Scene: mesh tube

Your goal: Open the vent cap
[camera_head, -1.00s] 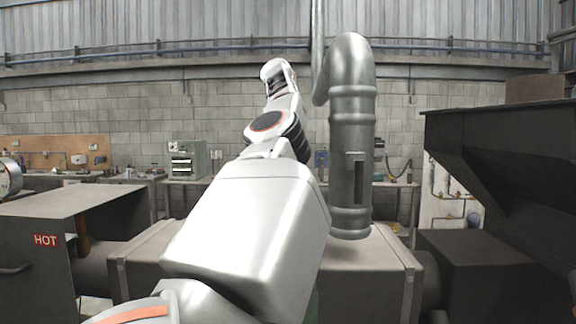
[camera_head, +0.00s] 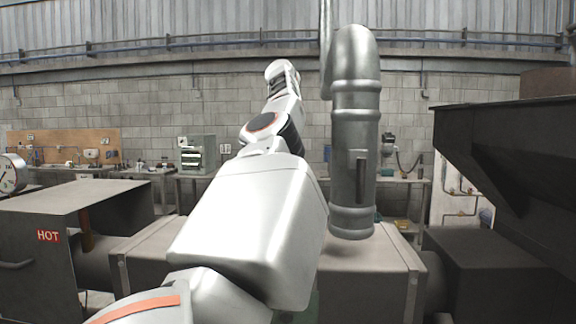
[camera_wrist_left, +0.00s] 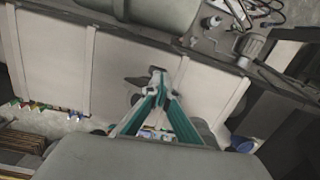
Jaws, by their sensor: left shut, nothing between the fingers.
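A thick grey metal vent pipe (camera_head: 354,135) with a curved top stands upright in the head view. It has ring bands and a dark upright slot or handle (camera_head: 361,180) low on its front. I cannot tell which part is the vent cap. My left arm (camera_head: 255,225) rises beside the pipe's left side; its gripper cannot be made out in the head view. In the left wrist view my left gripper (camera_wrist_left: 158,82) has teal fingers that meet at the tips, empty, above pale panels. A small dark piece (camera_wrist_left: 138,81) shows beside the tips. My right gripper is not in view.
A grey box-like duct (camera_head: 370,265) lies below the pipe. A dark cabinet marked HOT (camera_head: 48,236) stands at the left, and a dark hopper (camera_head: 520,160) closes off the right. Workbenches line the back wall. A large cylinder (camera_wrist_left: 150,10) shows atop the left wrist view.

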